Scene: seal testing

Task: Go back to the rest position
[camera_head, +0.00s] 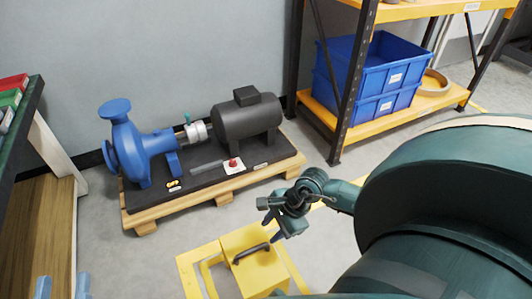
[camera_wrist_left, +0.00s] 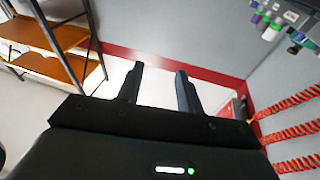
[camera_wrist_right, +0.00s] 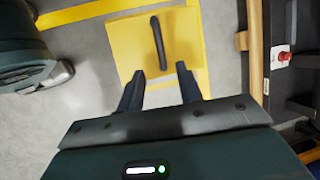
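My right gripper (camera_head: 273,217) is in the head view, right of the middle, above a yellow box (camera_head: 258,277) with a black handle (camera_head: 251,253). In the right wrist view its fingers (camera_wrist_right: 160,88) are apart and empty. The box (camera_wrist_right: 185,50) and handle (camera_wrist_right: 157,42) lie beyond the fingertips, and I see no contact. My left gripper (camera_wrist_left: 159,84) shows in the left wrist view with its fingers apart and nothing between them. I cannot make it out in the head view.
A blue pump (camera_head: 150,145) and dark motor (camera_head: 245,118) stand on a pallet (camera_head: 148,222). A shelf (camera_head: 425,10) holds blue crates (camera_head: 372,65). A bench (camera_head: 40,110) stands at left. The left wrist view shows another shelf (camera_wrist_left: 60,70) and red cords (camera_wrist_left: 285,133). Grey floor lies between.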

